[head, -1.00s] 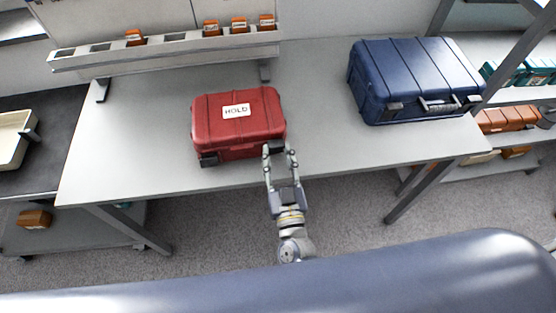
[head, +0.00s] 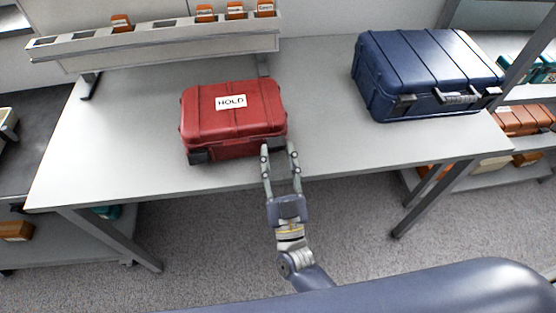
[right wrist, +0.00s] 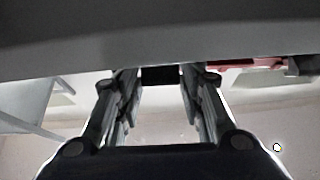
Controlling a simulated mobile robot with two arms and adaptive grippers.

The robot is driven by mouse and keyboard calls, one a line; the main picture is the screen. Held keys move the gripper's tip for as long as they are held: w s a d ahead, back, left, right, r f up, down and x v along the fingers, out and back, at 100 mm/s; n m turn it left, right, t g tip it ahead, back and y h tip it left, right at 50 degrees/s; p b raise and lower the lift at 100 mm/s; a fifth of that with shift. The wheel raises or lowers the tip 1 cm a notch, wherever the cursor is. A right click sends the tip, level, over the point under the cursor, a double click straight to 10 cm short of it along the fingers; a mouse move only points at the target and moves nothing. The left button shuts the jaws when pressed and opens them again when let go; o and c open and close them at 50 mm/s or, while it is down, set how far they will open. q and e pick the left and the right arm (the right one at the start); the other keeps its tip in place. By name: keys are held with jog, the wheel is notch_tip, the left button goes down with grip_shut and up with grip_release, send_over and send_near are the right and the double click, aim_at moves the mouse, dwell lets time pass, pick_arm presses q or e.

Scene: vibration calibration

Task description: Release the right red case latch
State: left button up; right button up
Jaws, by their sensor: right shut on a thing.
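The red case (head: 232,122), with a white HOLD label, stands closed on the grey table near its front edge. Its dark left latch (head: 199,157) shows at the front left corner. Its right latch (head: 278,143) is at the front right corner, partly hidden by the fingers. My right gripper (head: 279,149) reaches in from the front, with one finger at each side of the right latch, and is shut on it. In the right wrist view a dark block (right wrist: 161,75) sits between the fingertips. My left gripper is not in view.
A blue case (head: 425,78) stands on the right of the table (head: 325,150). A rack (head: 160,46) with several orange boxes runs along the back left. The tabletop between the two cases is clear. Shelves with more cases stand at the far right.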

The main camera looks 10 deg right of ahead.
jog(key=o, duration=1.1)
jog(key=shift+c, duration=0.2)
jog(key=shift+s, duration=0.1)
jog(key=v, duration=1.2)
